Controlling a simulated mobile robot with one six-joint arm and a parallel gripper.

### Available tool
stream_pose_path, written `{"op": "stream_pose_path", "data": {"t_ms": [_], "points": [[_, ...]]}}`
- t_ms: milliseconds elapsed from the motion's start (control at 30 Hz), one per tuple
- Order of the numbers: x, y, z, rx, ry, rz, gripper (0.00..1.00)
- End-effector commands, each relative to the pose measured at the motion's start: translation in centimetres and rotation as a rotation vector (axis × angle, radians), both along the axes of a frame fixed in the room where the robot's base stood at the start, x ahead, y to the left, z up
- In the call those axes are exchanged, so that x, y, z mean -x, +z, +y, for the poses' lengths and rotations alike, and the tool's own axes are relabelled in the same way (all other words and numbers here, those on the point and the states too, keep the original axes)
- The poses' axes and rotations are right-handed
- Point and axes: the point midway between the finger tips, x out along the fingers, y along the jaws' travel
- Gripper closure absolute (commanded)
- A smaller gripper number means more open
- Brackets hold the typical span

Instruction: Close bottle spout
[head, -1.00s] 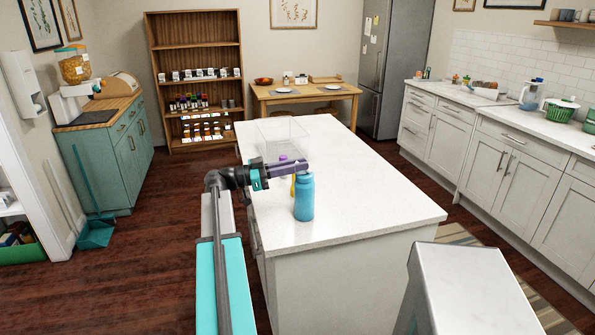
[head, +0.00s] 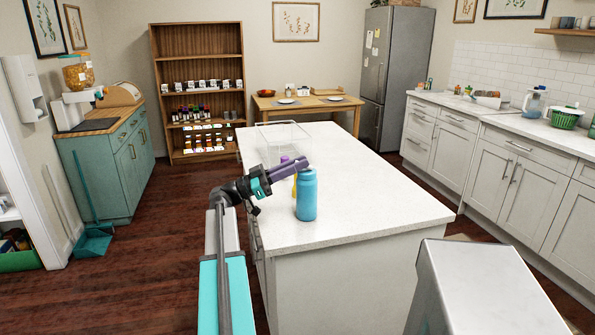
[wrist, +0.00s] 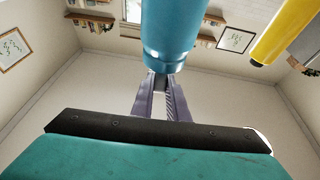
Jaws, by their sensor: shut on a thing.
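The blue bottle (head: 306,197) stands upright on the white island counter, near its left edge. In the wrist view its body (wrist: 172,30) fills the top middle, and its narrow top end points at my fingers. My gripper (head: 302,162) reaches in from the left at the bottle's top, its purple fingers tilted up to the right. In the wrist view the fingers (wrist: 161,80) close on a small dark part at the bottle's top, which looks like the spout. Most of that part is hidden, and I cannot tell the spout's angle.
A yellow bottle (wrist: 286,28) stands close beside the blue one, mostly hidden in the head view. A purple-topped item (head: 285,159) is just behind my gripper. A clear open box (head: 284,137) sits farther back on the counter (head: 385,205). The counter's right side is clear.

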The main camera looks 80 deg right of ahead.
Motion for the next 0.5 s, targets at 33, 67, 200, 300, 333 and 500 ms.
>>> {"op": "stream_pose_path", "data": {"t_ms": [33, 67, 200, 300, 333, 500], "points": [[0.0, -0.38, 0.02, 0.004, -0.001, 0.01, 1.0], [0.0, -0.38, 0.02, 0.007, -0.001, 0.016, 1.0], [-0.04, -0.26, 0.05, 0.012, -0.001, 0.032, 1.0], [-0.05, -0.16, 0.04, 0.013, -0.001, 0.034, 1.0], [-0.05, -0.14, 0.04, 0.013, -0.001, 0.034, 1.0], [-0.05, -0.15, 0.04, 0.013, -0.001, 0.033, 1.0]]}}
